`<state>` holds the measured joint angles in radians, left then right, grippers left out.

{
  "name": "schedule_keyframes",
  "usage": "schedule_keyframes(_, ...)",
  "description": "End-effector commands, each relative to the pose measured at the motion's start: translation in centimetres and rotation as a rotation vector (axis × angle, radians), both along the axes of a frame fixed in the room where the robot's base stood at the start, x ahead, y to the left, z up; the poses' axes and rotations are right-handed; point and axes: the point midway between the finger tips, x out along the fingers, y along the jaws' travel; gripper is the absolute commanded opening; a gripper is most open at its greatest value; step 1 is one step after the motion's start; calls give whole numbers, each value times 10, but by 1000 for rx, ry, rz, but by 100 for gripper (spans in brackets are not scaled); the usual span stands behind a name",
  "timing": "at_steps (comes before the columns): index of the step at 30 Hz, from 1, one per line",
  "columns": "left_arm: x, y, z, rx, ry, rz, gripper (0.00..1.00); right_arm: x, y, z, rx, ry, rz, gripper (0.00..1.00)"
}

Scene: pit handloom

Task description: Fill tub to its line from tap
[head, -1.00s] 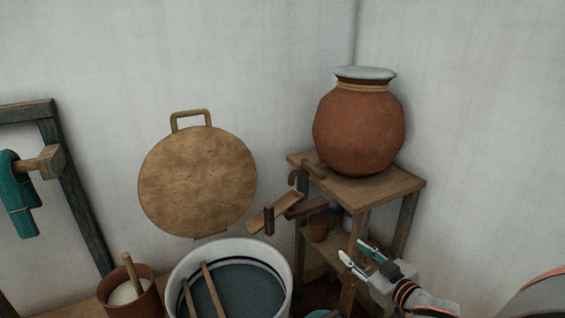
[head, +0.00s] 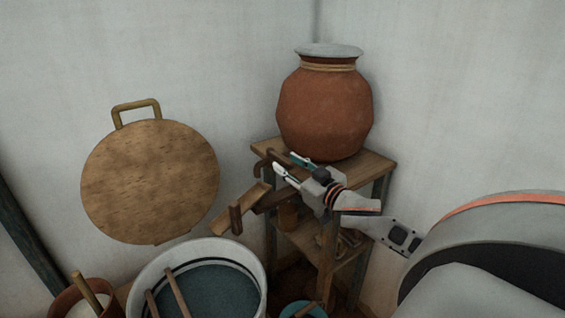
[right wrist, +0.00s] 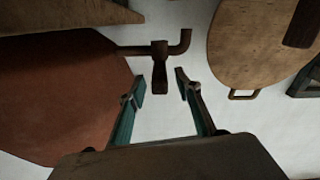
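The white tub (head: 256,262) stands at the bottom of the head view, with a dark line around its inner wall. Blue water (head: 228,290) lies in it, its surface below that line at the far side. The brown tap (head: 262,163) sticks out left from the clay pot (head: 325,110) on the wooden stand. My right gripper (head: 287,164) is open and empty, just right of the tap. In the right wrist view, the tap's handle (right wrist: 160,72) stands just beyond and between the parted fingertips (right wrist: 160,88); I see no contact. My left gripper is out of view.
A wooden chute (head: 238,212) slopes below the tap toward the tub. Two sticks (head: 178,292) lie across the tub. A round wooden lid (head: 150,182) is against the wall. A pot with a stick (head: 68,300) and a small blue bowl (head: 303,310) flank the tub.

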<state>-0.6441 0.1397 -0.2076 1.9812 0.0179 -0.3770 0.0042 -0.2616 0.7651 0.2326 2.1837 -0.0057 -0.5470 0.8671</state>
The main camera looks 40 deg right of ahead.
Motion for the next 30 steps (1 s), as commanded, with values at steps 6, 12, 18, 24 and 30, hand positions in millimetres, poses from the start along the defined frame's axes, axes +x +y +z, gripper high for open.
schedule_keyframes(6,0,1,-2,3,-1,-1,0,21,-2,0,0,0,0,34)
schedule_keyframes(12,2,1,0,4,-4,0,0,27,-3,-1,0,1,0,34)
schedule_keyframes(18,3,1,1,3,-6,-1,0,27,-3,-1,0,1,0,34)
schedule_keyframes(24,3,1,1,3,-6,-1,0,27,-3,-1,0,1,0,0)
schedule_keyframes(30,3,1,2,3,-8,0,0,27,-3,0,1,0,-1,0)
